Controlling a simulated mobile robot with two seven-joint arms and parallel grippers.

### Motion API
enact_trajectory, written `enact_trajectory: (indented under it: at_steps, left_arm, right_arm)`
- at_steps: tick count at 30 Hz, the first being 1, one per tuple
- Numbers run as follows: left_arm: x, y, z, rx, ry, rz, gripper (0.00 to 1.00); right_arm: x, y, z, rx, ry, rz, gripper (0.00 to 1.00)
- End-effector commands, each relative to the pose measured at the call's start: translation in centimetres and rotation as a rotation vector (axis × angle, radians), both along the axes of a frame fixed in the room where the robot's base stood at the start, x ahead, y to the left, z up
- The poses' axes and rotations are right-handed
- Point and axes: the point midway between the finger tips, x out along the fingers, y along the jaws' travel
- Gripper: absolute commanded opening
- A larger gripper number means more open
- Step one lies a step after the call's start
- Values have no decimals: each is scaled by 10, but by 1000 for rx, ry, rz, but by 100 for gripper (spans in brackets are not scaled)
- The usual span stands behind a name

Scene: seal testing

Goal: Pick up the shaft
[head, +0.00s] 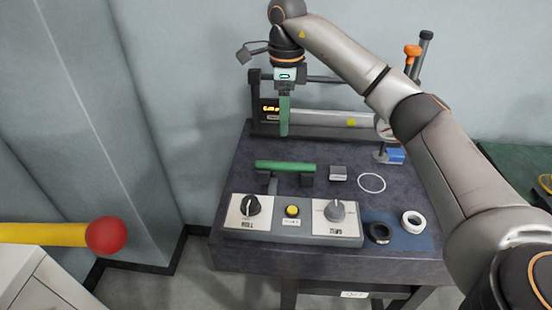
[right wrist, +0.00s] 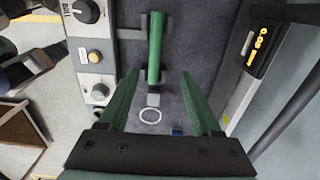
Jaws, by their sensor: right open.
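The shaft (head: 285,166) looks like a short green cylinder lying level across dark supports on the table. It also shows in the right wrist view (right wrist: 155,48), beyond my fingertips. My right gripper (head: 284,132) has green fingers and points down, above and behind the shaft in the head view. In the right wrist view, its two fingers (right wrist: 160,78) stand apart with nothing between them, and the shaft lies ahead of the gap.
A control panel (head: 291,235) with two knobs and a yellow button stands in front of the shaft. A small grey block (head: 338,173), a white ring (head: 371,183), and black (head: 379,233) and white (head: 413,222) rings lie right. A lit display bar (head: 330,117) stands behind.

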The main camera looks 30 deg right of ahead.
Motion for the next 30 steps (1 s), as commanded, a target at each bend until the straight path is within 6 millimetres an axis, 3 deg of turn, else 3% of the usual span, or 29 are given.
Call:
enact_trajectory:
  at_steps: [4, 9, 17, 24, 30]
  left_arm:
    - [-9, -1, -16, 0, 27, -4, 75]
    - [-11, -6, -18, -4, 36, -11, 75]
    - [-7, -6, -14, -6, 26, -14, 75]
    - [0, -7, -9, -6, 11, -15, 75]
    - [-1, -7, -10, -6, 11, -15, 75]
  right_arm:
    - [-1, 0, -30, 1, 6, 0, 65]
    - [-1, 0, -56, 0, 5, 0, 65]
    - [-2, 1, -77, 1, 3, 1, 65]
    - [-8, 2, -111, 2, 4, 0, 65]
    - [-7, 2, -122, 2, 0, 1, 65]
